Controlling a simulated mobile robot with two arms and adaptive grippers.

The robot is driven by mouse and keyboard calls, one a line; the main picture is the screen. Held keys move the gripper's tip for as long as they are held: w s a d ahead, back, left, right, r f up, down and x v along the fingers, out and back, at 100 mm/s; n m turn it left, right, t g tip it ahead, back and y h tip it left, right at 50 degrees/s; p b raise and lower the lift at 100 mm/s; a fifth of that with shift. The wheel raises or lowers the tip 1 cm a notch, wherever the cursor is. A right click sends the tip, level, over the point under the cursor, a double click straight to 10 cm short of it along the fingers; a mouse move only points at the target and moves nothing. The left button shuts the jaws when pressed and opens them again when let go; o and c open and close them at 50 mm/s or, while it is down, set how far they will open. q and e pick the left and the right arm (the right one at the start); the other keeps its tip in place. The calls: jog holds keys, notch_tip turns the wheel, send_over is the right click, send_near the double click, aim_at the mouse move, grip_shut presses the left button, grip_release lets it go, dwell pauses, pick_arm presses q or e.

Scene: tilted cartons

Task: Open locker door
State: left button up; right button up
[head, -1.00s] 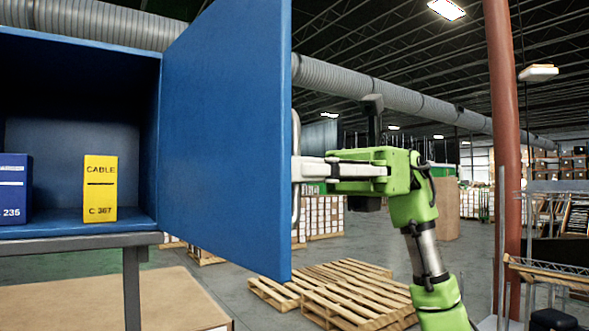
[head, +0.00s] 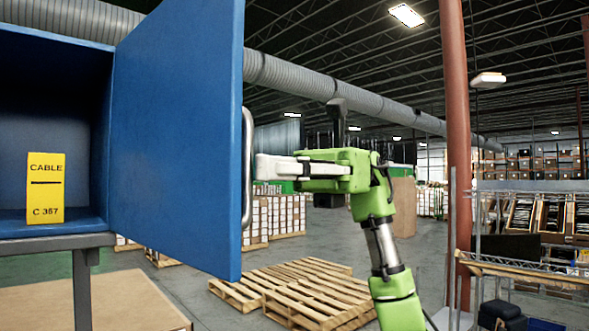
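The blue locker door (head: 178,140) stands swung open, its handle side toward the right. A light metal bar handle (head: 249,165) is on its outer face. My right gripper (head: 257,167), with pale fingers on a green arm, points left at the handle. Its fingertips lie right at the handle's outer edge and no longer overlap it; whether they touch it I cannot tell. The fingers are seen side-on, so their opening is hidden. The locker (head: 104,90) is open at left, with a yellow CABLE carton (head: 45,188) upright inside. My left gripper is out of view.
The locker rests on a grey metal stand (head: 60,243). Wooden pallets (head: 300,290) lie on the floor beyond the door. A red-brown column (head: 456,130) and a wire rack (head: 520,270) stand at right.

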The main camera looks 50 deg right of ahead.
jog(key=d, duration=0.9)
jog(key=shift+w, duration=0.2)
